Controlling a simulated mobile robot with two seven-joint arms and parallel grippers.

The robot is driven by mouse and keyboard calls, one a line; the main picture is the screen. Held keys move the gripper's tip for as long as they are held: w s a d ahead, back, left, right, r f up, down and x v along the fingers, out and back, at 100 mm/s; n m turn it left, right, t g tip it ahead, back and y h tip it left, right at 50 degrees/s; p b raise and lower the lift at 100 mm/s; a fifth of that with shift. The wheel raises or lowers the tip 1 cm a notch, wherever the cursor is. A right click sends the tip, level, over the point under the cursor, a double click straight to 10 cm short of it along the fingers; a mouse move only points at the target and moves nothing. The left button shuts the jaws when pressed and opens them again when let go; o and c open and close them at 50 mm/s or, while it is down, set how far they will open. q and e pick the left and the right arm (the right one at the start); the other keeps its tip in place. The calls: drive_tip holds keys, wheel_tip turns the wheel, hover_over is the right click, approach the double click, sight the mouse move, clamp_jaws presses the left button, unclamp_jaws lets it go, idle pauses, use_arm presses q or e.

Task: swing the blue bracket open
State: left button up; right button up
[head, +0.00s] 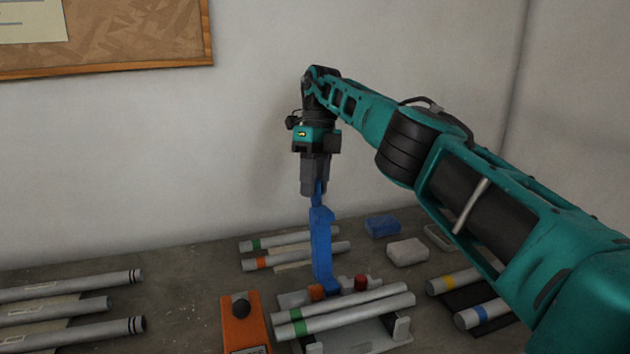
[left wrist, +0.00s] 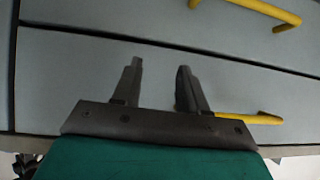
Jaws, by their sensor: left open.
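The blue bracket (head: 321,245) stands nearly upright in the head view, its lower end by the jig (head: 378,337) at the front. My right gripper (head: 316,190) points down at the bracket's top, and its fingers close around the narrow blue upper end. The bracket's lower joint is partly hidden behind light tubes and small red and orange parts. My left gripper (left wrist: 159,68) shows only in the left wrist view; its two fingers are apart with nothing between them.
Light tubes (head: 70,308) lie at the left. An orange box with a black knob (head: 241,308) stands left of the jig. A blue block (head: 382,226) and a pale block (head: 407,251) lie behind. Grey drawer fronts (left wrist: 80,75) with yellow handles (left wrist: 250,118) are near my left gripper.

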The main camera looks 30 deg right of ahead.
drive_tip(key=shift+o, duration=1.4)
drive_tip(key=shift+w+d+f, duration=0.15)
drive_tip(key=shift+w+d, duration=0.2)
drive_tip(key=shift+w, duration=0.05)
drive_tip(key=shift+o, duration=0.9)
drive_tip(key=shift+a+f, duration=0.1)
drive_tip(key=shift+s, duration=0.2)
